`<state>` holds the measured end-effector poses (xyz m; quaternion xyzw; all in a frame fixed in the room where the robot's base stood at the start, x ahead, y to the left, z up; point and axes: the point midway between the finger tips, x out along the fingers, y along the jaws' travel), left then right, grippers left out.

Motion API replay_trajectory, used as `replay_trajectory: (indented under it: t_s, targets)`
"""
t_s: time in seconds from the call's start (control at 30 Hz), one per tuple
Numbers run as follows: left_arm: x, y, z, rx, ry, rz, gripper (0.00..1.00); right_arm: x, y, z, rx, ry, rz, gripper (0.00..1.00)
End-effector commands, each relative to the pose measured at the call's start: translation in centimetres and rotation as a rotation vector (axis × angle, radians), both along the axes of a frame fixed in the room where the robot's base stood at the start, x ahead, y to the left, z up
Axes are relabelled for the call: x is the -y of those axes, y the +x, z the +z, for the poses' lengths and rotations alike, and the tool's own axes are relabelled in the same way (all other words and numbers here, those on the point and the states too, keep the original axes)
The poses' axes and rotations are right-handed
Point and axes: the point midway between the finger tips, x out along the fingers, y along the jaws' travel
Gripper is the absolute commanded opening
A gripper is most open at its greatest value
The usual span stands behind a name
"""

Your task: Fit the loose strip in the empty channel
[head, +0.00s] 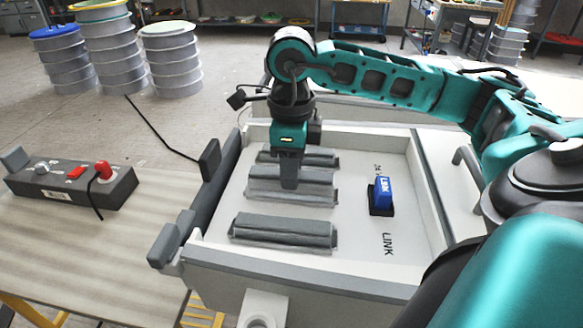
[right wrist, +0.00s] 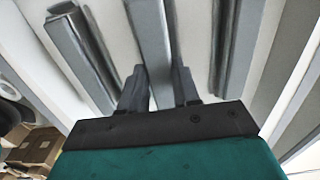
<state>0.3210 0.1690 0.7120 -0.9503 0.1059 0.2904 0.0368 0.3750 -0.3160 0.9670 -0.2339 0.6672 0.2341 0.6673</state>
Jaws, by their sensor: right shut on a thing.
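My right gripper (head: 289,183) points down over the middle of the white mould tray (head: 360,155). It is shut on the grey loose strip (head: 318,188), the middle of three grey bar shapes. In the right wrist view the strip (right wrist: 150,35) runs between the two dark fingers (right wrist: 160,92). Another grey strip between rails (head: 283,231) lies nearer the front, and a third (head: 320,157) lies behind. The fingers hide part of the held strip, and I cannot tell whether it sits down in its channel. My left gripper is not in view.
A grey control box (head: 75,186) with a red knob (head: 103,168) sits on the table at left. The tray's raised rim (head: 300,272) surrounds the work. Stacked drums stand on the floor behind.

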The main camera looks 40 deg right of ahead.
Motion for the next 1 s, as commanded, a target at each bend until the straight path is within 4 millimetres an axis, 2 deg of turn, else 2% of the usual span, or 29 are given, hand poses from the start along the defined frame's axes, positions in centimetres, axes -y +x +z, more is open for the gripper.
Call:
replay_trajectory:
  t_s: [0.1, 0.5, 0.53, 0.77, 1.0]
  targets:
    - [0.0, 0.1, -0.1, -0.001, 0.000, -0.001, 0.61, 0.0, 0.0, -1.3, 0.000, 0.000, -0.001, 0.00]
    - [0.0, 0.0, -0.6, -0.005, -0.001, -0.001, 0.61, 0.0, 0.0, -1.9, 0.003, 0.000, 0.000, 0.00]
    - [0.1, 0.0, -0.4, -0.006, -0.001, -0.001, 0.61, 0.0, 0.0, -1.7, 0.003, 0.000, 0.000, 0.34]
    - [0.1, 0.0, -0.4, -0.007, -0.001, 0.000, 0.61, 0.0, 0.0, -1.7, 0.001, 0.000, 0.000, 0.56]
    - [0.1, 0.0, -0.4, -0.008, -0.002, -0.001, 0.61, 0.0, 0.0, -1.6, 0.000, 0.000, 0.000, 0.57]
